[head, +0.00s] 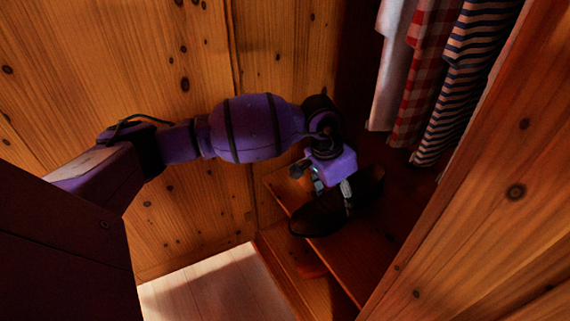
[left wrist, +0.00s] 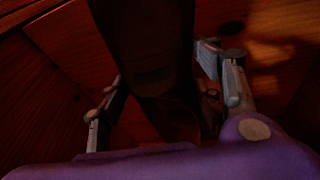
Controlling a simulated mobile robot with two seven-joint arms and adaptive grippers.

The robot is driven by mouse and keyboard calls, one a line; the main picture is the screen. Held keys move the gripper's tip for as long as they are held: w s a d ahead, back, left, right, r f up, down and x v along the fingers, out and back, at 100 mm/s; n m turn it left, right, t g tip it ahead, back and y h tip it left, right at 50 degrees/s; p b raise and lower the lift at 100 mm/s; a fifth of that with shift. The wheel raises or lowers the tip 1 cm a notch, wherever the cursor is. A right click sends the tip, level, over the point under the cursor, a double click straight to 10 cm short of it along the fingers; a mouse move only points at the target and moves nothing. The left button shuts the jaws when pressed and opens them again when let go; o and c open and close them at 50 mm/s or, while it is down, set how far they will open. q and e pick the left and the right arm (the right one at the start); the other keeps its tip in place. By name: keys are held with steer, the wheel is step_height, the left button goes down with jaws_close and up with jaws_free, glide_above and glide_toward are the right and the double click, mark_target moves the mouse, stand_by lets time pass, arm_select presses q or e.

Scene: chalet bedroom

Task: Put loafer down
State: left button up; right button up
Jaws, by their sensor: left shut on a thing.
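The dark loafer (head: 318,216) is at the wooden shelf (head: 362,262) inside the wardrobe, its toe pointing to the lower left. My left gripper (head: 333,190) is shut on the loafer from above. In the left wrist view the dark loafer (left wrist: 155,65) runs between the two grey fingers of my left gripper (left wrist: 165,100). The picture is too dark to tell whether the sole touches the shelf. My right gripper is not in view.
Shirts (head: 415,85) hang above the shelf, close to the right of my left gripper. A wooden panel (head: 500,200) bounds the right side. Part of the shelf in front of the loafer is bare.

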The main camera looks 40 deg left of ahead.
mark_target(343, 208)
arm_select(q)
steer(key=shift+w+d+f, duration=0.2)
steer(key=shift+d+f, duration=0.1)
steer(key=shift+d, duration=0.1)
steer(key=x, duration=0.1)
steer(key=b+x, duration=0.1)
steer(key=x, duration=0.1)
steer(key=shift+s+f+b, duration=0.25)
steer(key=shift+b, duration=0.05)
steer(key=shift+f, duration=0.35)
steer(key=shift+r, duration=0.1)
steer(key=o, duration=1.6)
steer(key=shift+o, duration=0.2)
steer(key=shift+r, duration=0.1)
